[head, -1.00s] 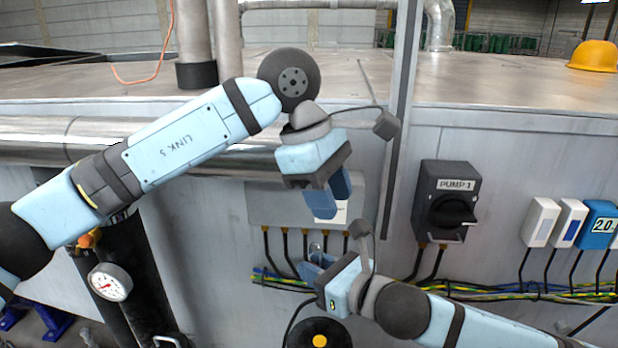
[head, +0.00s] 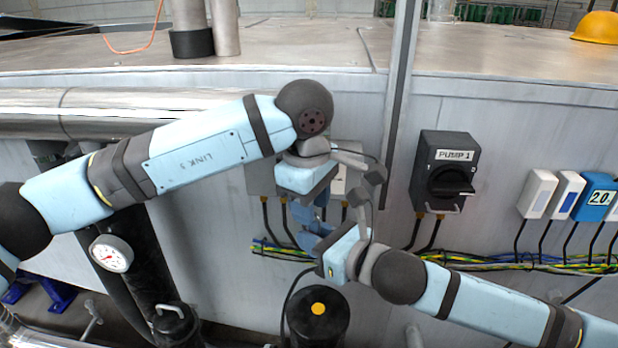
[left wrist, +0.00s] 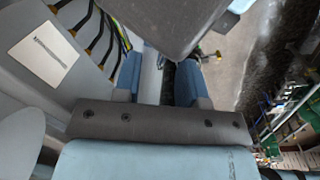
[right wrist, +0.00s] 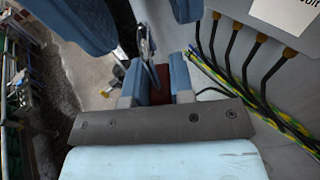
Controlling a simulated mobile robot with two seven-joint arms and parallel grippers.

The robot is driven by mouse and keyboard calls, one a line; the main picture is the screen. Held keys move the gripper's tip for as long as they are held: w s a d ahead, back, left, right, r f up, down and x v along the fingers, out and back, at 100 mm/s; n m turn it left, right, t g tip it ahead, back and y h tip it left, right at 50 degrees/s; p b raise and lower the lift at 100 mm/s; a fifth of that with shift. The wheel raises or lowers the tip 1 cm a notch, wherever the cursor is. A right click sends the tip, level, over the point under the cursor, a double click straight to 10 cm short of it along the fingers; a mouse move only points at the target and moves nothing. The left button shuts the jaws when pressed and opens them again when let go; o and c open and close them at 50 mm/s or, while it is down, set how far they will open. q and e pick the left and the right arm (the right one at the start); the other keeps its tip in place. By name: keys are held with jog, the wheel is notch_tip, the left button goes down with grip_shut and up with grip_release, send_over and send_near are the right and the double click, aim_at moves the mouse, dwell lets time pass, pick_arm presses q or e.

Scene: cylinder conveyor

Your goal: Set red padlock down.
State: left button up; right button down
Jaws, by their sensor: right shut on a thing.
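The red padlock (right wrist: 160,78) shows in the right wrist view between the fingers of my right gripper (right wrist: 157,88), which is shut on it. Its metal shackle (right wrist: 147,42) points away from the gripper. In the head view the padlock is hidden behind the grippers. My left gripper (head: 308,220) points down just above my right gripper (head: 316,243), very close to it. The left gripper's fingers stand apart in the left wrist view (left wrist: 158,82), open, with no padlock visible between them. Whether the two grippers touch cannot be told.
A grey box with cables (head: 262,178) is on the wall behind the grippers. A PUMP 1 switch (head: 445,172) is to the right. A black cylinder with a yellow centre (head: 318,312) stands below, and a gauge (head: 111,253) is at left. The metal top (head: 480,85) lies behind.

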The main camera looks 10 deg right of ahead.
pick_arm(q)
jog(key=shift+w+d+f, duration=0.1)
jog(key=shift+f, duration=0.7)
jog(key=shift+c, duration=0.5)
grip_shut()
pick_arm(e)
jog(key=c, duration=0.9)
grip_release()
